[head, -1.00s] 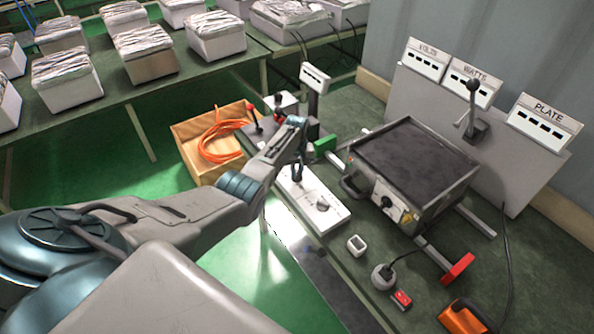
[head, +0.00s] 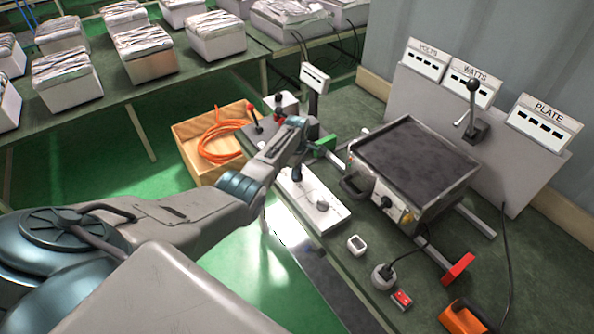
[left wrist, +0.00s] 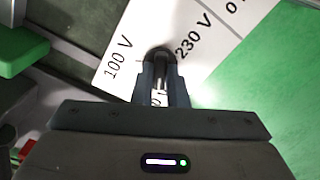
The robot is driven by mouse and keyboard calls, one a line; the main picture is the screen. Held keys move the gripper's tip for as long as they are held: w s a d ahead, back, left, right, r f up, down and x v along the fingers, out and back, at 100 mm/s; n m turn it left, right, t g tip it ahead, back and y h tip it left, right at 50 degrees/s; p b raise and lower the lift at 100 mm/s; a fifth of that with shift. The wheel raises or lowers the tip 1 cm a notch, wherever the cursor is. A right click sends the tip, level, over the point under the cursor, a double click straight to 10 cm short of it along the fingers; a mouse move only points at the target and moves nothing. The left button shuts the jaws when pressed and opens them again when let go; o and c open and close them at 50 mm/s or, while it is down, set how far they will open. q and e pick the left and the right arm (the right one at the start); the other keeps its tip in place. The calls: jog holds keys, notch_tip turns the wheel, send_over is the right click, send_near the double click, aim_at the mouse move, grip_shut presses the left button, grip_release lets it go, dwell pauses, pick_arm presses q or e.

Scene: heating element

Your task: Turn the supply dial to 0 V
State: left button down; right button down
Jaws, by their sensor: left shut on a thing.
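The white supply panel (head: 332,213) lies on the bench in the head view. My left gripper (head: 297,172) reaches down to its far end and is shut there. In the left wrist view my left gripper (left wrist: 159,88) is shut on the dark supply dial (left wrist: 157,52), which is mostly hidden by the fingers. The white panel face (left wrist: 118,62) shows "100 V" left of the dial, "230 V" right of it and a partly cut-off "0" at the top right. I cannot tell where the dial points. My right gripper is not in view.
A small white device (head: 356,244), a round plug (head: 383,276) and a red switch (head: 401,299) lie in front. A wooden crate (head: 195,172) holds orange cable.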

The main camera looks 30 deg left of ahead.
pick_arm(q)
jog(key=shift+w+a+r+n, duration=0.1)
jog(key=shift+w+r+n, duration=0.15)
jog(key=shift+n, duration=0.35)
jog(key=c, duration=1.6)
grip_release()
jog(key=shift+o, duration=0.8)
jog(key=shift+s+f, duration=0.15)
notch_tip(320, 180, up, 11)
jog(key=b, duration=0.2)
jog(key=shift+b, duration=0.4)
jog(key=shift+s+f, duration=0.1)
jog(key=shift+f, duration=0.05)
